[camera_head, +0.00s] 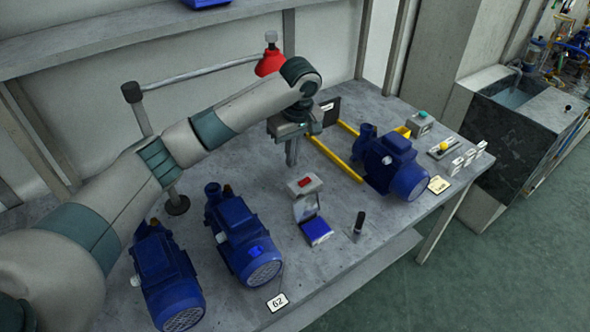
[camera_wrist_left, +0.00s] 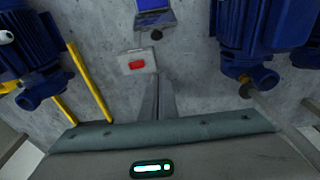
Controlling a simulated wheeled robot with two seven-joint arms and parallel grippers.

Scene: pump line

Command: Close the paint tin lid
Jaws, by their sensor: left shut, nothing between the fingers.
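No round tin shows. The thing most like the paint tin is a small box with a blue part (camera_head: 317,232) lying low and a pale grey flap (camera_head: 305,208) standing up at its back edge. The flap looks open. The box shows partly at the top edge of the left wrist view (camera_wrist_left: 154,17). My left gripper (camera_head: 291,161) points down above the bench, behind the box and apart from it. Its fingers are shut and empty; they also show in the left wrist view (camera_wrist_left: 157,82). My right gripper is not in view.
A grey box with a red button (camera_head: 304,184) stands between my left gripper and the flap. Blue pumps stand at left (camera_head: 240,238) and right (camera_head: 388,160). A yellow frame (camera_head: 335,158) lies behind. A short black post (camera_head: 358,225) stands right of the box.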

